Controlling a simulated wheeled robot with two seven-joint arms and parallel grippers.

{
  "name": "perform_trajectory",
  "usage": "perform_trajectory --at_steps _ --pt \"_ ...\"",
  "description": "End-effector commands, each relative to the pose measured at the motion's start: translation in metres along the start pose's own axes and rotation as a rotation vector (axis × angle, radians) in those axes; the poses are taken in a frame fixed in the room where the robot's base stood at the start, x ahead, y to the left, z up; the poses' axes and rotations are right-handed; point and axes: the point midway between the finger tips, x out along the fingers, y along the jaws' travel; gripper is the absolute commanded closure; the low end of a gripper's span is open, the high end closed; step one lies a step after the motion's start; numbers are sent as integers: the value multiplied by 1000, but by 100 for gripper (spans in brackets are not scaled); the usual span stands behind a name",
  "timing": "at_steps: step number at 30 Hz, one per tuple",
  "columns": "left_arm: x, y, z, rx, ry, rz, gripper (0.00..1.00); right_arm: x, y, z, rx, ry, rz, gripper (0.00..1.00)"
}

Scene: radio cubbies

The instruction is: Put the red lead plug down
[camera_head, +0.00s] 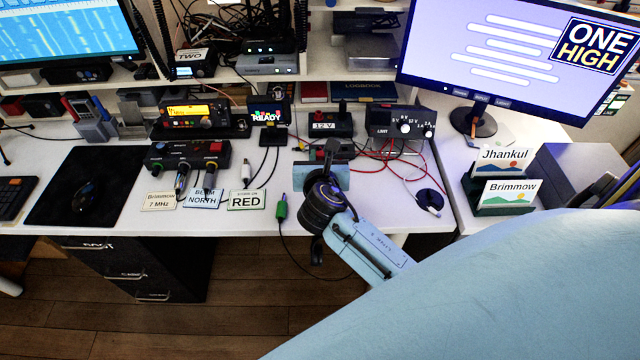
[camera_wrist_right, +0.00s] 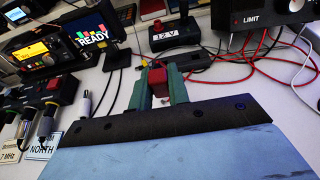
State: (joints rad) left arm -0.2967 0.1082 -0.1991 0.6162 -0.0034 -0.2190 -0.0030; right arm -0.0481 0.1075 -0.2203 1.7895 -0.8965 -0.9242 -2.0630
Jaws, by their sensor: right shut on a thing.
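The red lead plug (camera_wrist_right: 158,82) shows in the right wrist view as a red block between the two green fingers of my right gripper (camera_wrist_right: 159,88). My right gripper is shut on it. In the head view, my right gripper (camera_head: 331,152) is over the desk, in front of the 12 V box, and the plug cannot be made out there. How high the plug is above the desk, or whether it touches, I cannot tell. My left gripper is not in view.
The 12 V box (camera_head: 327,125) and the power supply (camera_head: 398,122) with red cables stand behind the gripper. A control box (camera_head: 187,155) with plugged leads, a white plug (camera_head: 246,174) and a RED card (camera_head: 246,200) are left. A green plug (camera_head: 281,207) lies at the desk's front edge.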

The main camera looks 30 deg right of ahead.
Motion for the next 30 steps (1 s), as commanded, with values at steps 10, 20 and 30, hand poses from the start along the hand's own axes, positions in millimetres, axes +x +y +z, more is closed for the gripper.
perform_trajectory --at_steps 10,20,30 --pt "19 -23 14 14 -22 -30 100 14 0 -38 -1 0 1 100" --pt "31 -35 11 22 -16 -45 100 23 0 -63 0 0 2 100" --pt "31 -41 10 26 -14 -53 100 24 0 -66 0 -1 2 75"
